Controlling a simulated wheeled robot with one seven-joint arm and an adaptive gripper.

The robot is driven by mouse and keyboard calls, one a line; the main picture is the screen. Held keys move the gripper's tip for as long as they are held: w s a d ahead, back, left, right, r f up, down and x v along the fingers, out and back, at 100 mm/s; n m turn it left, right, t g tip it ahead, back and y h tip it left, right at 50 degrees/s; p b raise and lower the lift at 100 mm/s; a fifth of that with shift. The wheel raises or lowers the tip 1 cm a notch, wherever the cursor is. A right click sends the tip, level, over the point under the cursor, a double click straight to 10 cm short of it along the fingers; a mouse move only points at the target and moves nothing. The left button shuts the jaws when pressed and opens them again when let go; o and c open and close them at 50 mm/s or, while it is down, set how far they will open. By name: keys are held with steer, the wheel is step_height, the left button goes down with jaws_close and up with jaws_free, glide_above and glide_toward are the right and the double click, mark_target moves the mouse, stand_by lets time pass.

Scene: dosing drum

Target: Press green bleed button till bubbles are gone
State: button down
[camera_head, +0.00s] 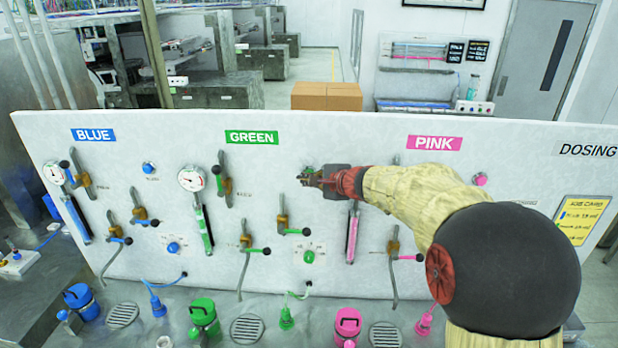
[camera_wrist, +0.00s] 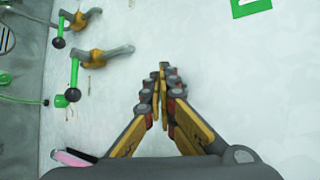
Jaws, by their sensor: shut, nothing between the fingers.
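The white dosing panel (camera_head: 330,131) has a GREEN section under a green label (camera_head: 251,137). A small green button (camera_head: 309,168) shows just at my gripper's tip, mostly hidden behind it. A second green button (camera_head: 309,257) sits lower down and also shows in the wrist view (camera_wrist: 61,101). My gripper (camera_head: 307,177) is shut and empty, in front of the upper button; whether it touches is unclear. In the wrist view my closed fingers (camera_wrist: 164,72) point at the panel and hide the upper button. The green sight tube (camera_head: 205,226) stands below a round gauge; bubbles are too small to tell.
Green-handled valves (camera_head: 293,231) stick out left of and below my gripper. A pink tube (camera_head: 352,236) is close under my arm. Blue (camera_head: 79,298), green (camera_head: 203,315) and pink (camera_head: 348,323) canisters stand on the bench. The panel around my fingertips is mostly bare.

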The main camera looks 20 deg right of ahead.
steer(key=shift+w+d, duration=0.1)
steer(key=shift+w, duration=0.1)
stand_by(0.3)
steer(key=shift+s, duration=0.1)
steer(key=shift+s+a+b, duration=0.4)
steer(key=shift+s+b, duration=0.25)
steer(key=shift+s, duration=0.1)
steer(key=shift+b, duration=0.4)
steer(key=shift+w+d, duration=0.1)
steer(key=shift+w, duration=0.15)
steer(key=shift+w, duration=0.15)
